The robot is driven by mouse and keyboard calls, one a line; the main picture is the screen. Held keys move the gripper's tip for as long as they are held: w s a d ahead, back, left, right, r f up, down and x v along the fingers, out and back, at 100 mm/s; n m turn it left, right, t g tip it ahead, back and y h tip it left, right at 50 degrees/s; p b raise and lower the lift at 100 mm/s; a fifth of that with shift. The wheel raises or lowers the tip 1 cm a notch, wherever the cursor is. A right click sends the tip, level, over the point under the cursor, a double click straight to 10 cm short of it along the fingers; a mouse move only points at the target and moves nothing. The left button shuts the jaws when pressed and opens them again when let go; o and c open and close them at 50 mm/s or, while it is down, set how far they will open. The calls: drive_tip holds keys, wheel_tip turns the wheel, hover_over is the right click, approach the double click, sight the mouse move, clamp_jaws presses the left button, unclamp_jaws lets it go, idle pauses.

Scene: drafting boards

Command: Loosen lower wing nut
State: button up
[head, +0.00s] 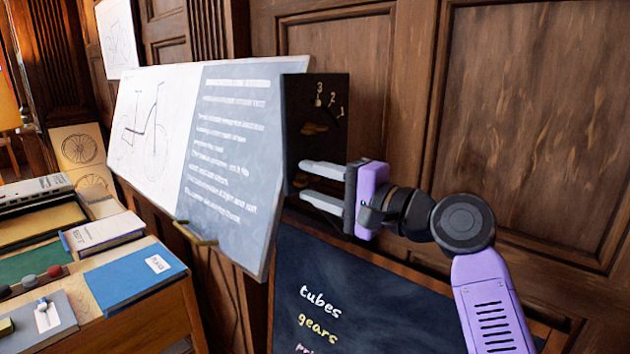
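A dark upright plate (331,92) with a scale marked 3, 2, 1 stands at the right edge of the tilted drafting board (236,180). A brass wing nut (314,128) sits on the plate below the scale. My gripper (303,181) reaches in from the right, below this wing nut, with its two pale fingers at the lower part of the plate. The fingers are apart, one above the other. A lower wing nut is not clearly visible; the spot between the fingertips is dark and partly hidden. I cannot tell whether the fingers touch anything.
A chalkboard (340,285) with written words stands below my gripper. A wooden desk (165,318) at left holds a blue folder (134,278), books and small items. A wood-panelled wall (540,130) is close behind the arm. A brass handle (195,233) is on the board's lower edge.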

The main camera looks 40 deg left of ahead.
clamp_jaws()
